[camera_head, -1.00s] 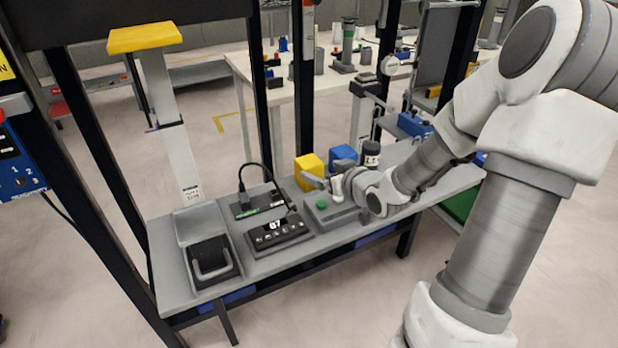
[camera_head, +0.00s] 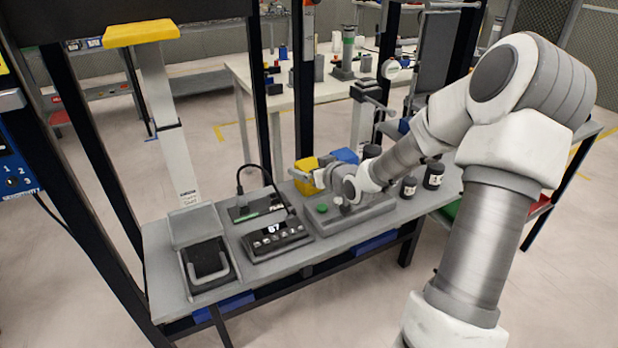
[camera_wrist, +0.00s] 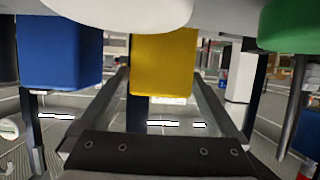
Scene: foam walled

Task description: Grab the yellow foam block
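The yellow foam block (camera_head: 303,172) sits at the back of the grey bench, left of a blue block (camera_head: 344,156). My gripper (camera_head: 312,177) is right at its near side and partly hides it in the head view. In the wrist view, which looks upside down, the yellow block (camera_wrist: 163,62) is centred in line with the gap between my two spread fingers (camera_wrist: 158,85). The fingers are open. I cannot tell whether they touch the block or how far it lies between them. The blue block (camera_wrist: 60,52) is off to the left there.
Dark jars (camera_head: 408,187) stand to the right. A black post rises behind the bench.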

